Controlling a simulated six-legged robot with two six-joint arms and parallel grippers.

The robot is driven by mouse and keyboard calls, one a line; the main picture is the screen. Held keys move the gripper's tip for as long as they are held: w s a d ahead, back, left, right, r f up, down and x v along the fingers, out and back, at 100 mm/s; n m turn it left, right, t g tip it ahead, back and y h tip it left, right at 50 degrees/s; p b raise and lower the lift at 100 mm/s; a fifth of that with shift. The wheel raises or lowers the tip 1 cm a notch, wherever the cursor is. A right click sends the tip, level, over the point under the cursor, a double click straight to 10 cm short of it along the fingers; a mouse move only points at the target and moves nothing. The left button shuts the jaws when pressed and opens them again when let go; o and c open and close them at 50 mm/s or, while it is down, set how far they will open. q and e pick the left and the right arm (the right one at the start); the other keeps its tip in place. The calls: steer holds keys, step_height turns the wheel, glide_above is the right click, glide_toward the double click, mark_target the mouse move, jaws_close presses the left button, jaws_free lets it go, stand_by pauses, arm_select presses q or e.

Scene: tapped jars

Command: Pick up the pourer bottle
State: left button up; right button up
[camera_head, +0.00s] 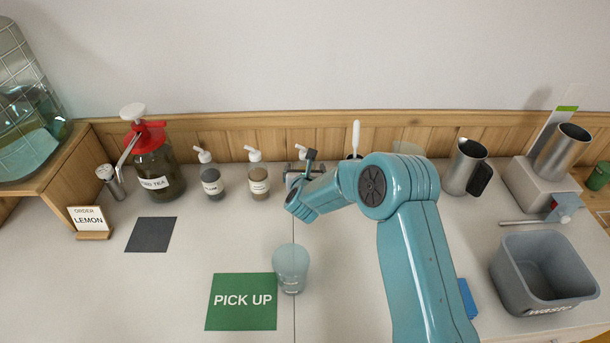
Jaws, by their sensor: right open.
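Several small pourer bottles with white spouts stand in a row by the back wall. The left one (212,184) holds something dark and the middle one (259,184) something brownish. The right one (302,148) shows only its white spout top; my right gripper hides the rest. My right gripper (300,172) is open and reaches in front of that bottle from the right. I cannot tell whether its fingers stand around the bottle. My left gripper is not in view.
A red-topped tea jar (153,170), a grey mat (151,234) and a lemon order card (88,220) are at left. A clear cup (291,266) stands beside the green pick-up mat (230,316). Steel pitcher (462,168) and grey bin (545,270) are at right.

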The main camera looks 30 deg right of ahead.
steer(key=c, duration=0.4)
steer(key=shift+r, duration=0.1)
steer(key=c, duration=0.9)
steer(key=shift+w+r, duration=0.1)
steer(key=shift+r, duration=0.1)
step_height(320, 180, up, 11)
steer(key=shift+f+b, duration=0.15)
steer(key=shift+b, duration=0.6)
step_height(320, 180, up, 9)
steer(key=shift+f+p, duration=0.1)
steer(key=shift+p, duration=0.25)
